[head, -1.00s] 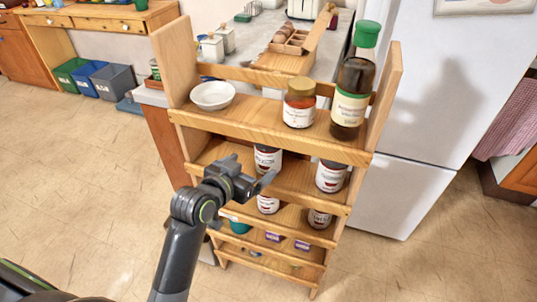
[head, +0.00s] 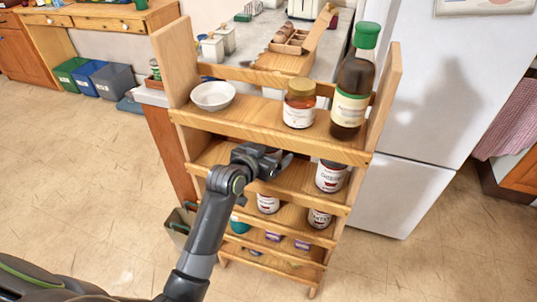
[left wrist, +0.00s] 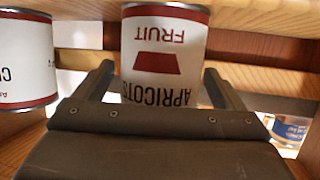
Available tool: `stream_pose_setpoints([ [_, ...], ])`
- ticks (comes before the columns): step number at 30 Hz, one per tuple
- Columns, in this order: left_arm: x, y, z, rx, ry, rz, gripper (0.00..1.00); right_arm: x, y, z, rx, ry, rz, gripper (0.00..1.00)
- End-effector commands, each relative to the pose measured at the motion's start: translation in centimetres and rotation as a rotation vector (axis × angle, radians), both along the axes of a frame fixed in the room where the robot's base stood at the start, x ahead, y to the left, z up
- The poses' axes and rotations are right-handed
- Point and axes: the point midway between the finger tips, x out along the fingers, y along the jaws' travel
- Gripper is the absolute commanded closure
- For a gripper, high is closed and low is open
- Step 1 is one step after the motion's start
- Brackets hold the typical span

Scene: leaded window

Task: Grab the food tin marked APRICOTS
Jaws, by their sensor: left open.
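The APRICOTS tin (left wrist: 164,50) is white with dark red bands and appears upside down in the left wrist view. It stands on the second shelf from the top; in the head view my gripper hides nearly all of it. My left gripper (left wrist: 158,72) is open, with one finger on each side of the tin. A sliver of space shows beside the fingers, and I cannot tell whether they touch it. In the head view the left gripper (head: 278,162) reaches into that shelf from the front left. My right gripper is not in view.
A similar tin (head: 331,177) stands to the right on the same shelf; it also shows in the left wrist view (left wrist: 24,60). The wooden rack's top shelf holds a bowl (head: 213,96), a jar (head: 299,104) and a bottle (head: 350,98). More tins (head: 319,219) stand below.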

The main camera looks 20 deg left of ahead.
Motion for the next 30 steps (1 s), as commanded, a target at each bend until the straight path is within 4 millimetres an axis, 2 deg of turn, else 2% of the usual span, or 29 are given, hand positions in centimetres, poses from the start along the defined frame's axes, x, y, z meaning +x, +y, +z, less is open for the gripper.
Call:
stream_pose_setpoints([
  [5,0.01,-0.01,0.0,0.0,0.0,0.0,0.09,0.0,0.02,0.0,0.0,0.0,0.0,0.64],
  [20,-0.02,0.01,-0.01,0.0,0.0,0.0,0.72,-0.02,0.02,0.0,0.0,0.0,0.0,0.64],
  [30,0.04,-0.01,0.54,0.0,-0.004,0.0,0.72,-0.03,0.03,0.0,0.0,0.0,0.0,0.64],
])
